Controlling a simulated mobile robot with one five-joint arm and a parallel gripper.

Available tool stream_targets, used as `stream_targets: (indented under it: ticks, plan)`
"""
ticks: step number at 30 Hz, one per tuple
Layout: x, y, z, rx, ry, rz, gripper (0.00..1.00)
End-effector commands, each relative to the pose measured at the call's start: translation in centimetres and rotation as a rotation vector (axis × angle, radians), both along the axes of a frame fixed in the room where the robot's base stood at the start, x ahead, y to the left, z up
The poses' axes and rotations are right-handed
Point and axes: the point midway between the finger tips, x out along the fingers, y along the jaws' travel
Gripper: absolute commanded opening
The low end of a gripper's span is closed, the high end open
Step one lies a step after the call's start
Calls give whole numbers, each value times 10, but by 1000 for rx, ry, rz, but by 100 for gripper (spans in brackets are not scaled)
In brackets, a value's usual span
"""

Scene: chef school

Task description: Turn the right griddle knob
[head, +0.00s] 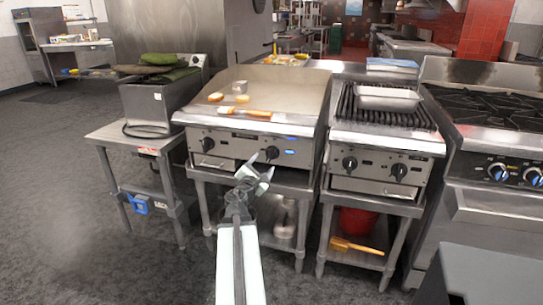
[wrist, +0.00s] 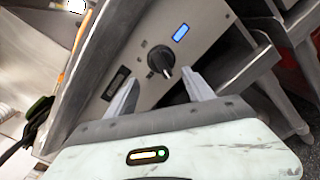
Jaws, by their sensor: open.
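The griddle (head: 275,90) is a steel unit with a flat top and two black knobs on its front panel. Its right knob (head: 272,153) is beside a small blue-lit display. In the wrist view the black knob (wrist: 160,60) lies beyond and between my fingertips, with a pale pointer mark on it. My gripper (head: 259,169) is open in front of the griddle panel, just below and left of the right knob. In the wrist view my gripper (wrist: 160,88) has its two fingers spread, with nothing between them; I cannot tell whether either touches the panel.
Food pieces and an orange-handled tool (head: 245,112) lie on the griddle top. The left griddle knob (head: 207,144) is on the same panel. A grill (head: 385,110) with two knobs stands to the right, and a fryer (head: 150,105) to the left. Open floor lies at left.

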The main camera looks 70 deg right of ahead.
Motion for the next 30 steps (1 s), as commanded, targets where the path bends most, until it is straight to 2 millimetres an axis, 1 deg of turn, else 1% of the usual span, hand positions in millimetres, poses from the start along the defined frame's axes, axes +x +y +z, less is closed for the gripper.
stream_targets:
  ticks: [1,3,7,10,14,18,21,24,29,30]
  plan:
    - [-7,-4,2,-11,31,1,61]
    - [-11,-6,3,-18,52,2,61]
    - [-10,-9,4,-18,53,3,61]
    - [-9,-17,3,-18,51,2,61]
    - [-7,-38,3,-18,50,2,61]
    - [-6,-66,3,-16,49,0,61]
    - [-5,-80,3,-17,48,2,61]
    - [-5,-85,3,-17,48,2,61]
    - [-6,-84,3,-16,48,2,61]
    - [-6,-84,3,-16,48,2,58]
